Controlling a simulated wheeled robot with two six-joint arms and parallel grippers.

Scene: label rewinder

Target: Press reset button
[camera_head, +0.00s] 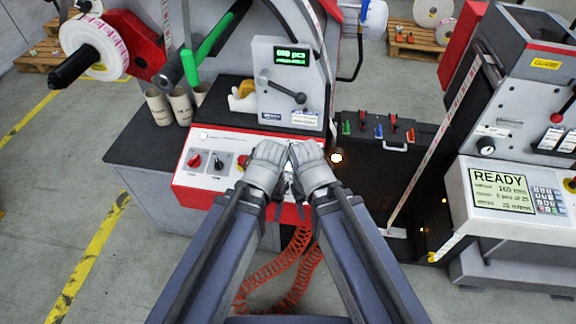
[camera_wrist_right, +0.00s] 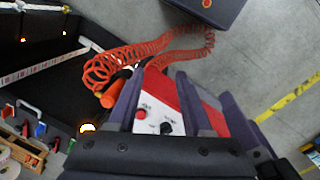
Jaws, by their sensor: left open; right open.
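The control panel (camera_head: 222,185) is a white, red-edged box at the front of the left machine. It carries red and black knobs (camera_head: 217,161) and a small white round button (camera_head: 203,135). I cannot tell which control is the reset button. My left gripper (camera_head: 277,203) and my right gripper (camera_head: 300,203) are side by side, close together, in front of the panel's right part and hide it. Both are open and hold nothing visible. In the right wrist view, a red button (camera_wrist_right: 141,114) and a black knob (camera_wrist_right: 166,128) show between the right gripper's fingers (camera_wrist_right: 157,88).
A coiled red hose (camera_head: 285,270) hangs below the panel. A black case with coloured tools (camera_head: 375,130) is right of my grippers. A second machine with a READY screen (camera_head: 502,191) stands at the right.

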